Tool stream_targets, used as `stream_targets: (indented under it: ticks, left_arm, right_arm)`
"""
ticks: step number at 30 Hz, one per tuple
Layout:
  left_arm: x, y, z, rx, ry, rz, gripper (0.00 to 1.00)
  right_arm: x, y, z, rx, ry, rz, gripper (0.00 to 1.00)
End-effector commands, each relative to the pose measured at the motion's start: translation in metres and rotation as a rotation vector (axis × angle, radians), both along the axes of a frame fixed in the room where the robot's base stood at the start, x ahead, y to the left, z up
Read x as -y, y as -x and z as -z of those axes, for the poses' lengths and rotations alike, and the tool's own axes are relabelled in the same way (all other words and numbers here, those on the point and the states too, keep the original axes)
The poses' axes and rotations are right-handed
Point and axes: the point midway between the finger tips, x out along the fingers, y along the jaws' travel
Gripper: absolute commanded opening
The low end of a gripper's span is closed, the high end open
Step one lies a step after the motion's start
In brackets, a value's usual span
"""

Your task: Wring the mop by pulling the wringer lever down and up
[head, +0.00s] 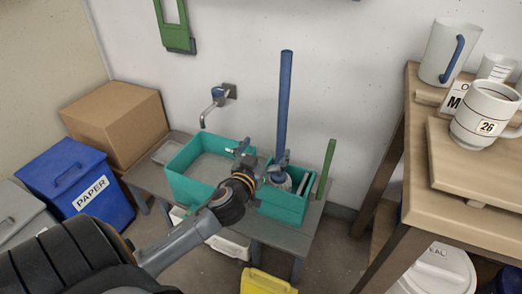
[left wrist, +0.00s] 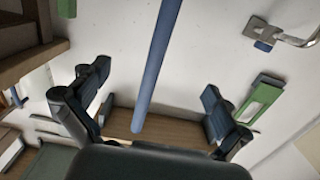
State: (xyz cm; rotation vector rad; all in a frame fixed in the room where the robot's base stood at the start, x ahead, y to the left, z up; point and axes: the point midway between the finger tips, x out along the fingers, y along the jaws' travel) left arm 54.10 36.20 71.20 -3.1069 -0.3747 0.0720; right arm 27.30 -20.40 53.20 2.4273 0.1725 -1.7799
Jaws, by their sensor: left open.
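The mop's blue handle (head: 285,95) stands almost upright. The green wringer lever (head: 326,168) stands up, slightly tilted, at the bucket's right side. My left gripper (head: 262,163) is open over the bucket, left of the lever and close to the handle's lower part. In the left wrist view the blue handle (left wrist: 157,65) runs between the spread fingers (left wrist: 155,88); I cannot tell whether they touch it. My right gripper is not in view.
The bucket stands on a low grey bench (head: 271,232) below a wall tap (head: 214,104). A wooden table with mugs (head: 484,114) stands at the right. A cardboard box (head: 115,122) and a blue paper bin (head: 75,184) are at the left. A yellow object (head: 266,282) is in front.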

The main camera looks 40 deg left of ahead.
Motion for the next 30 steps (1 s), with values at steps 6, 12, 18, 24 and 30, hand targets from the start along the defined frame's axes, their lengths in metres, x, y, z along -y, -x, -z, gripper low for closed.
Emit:
stream_targets:
  ticks: [6,12,18,24,30]
  left_arm:
    - [0.001,-0.007,-0.019,0.052,0.006,0.004,1.00]
    - [-0.009,-0.045,-0.020,0.051,0.003,0.003,1.00]
    - [-0.018,-0.085,-0.017,0.050,0.011,0.002,1.00]
    - [-0.024,-0.109,-0.017,0.048,0.008,0.003,1.00]
    - [-0.025,-0.115,-0.017,0.047,0.007,0.004,1.00]
  right_arm:
    - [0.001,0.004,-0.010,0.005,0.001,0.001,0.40]
    - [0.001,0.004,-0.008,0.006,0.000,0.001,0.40]
    - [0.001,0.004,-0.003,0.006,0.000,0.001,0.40]
    - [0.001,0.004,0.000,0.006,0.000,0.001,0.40]
    - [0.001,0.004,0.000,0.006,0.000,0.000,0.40]
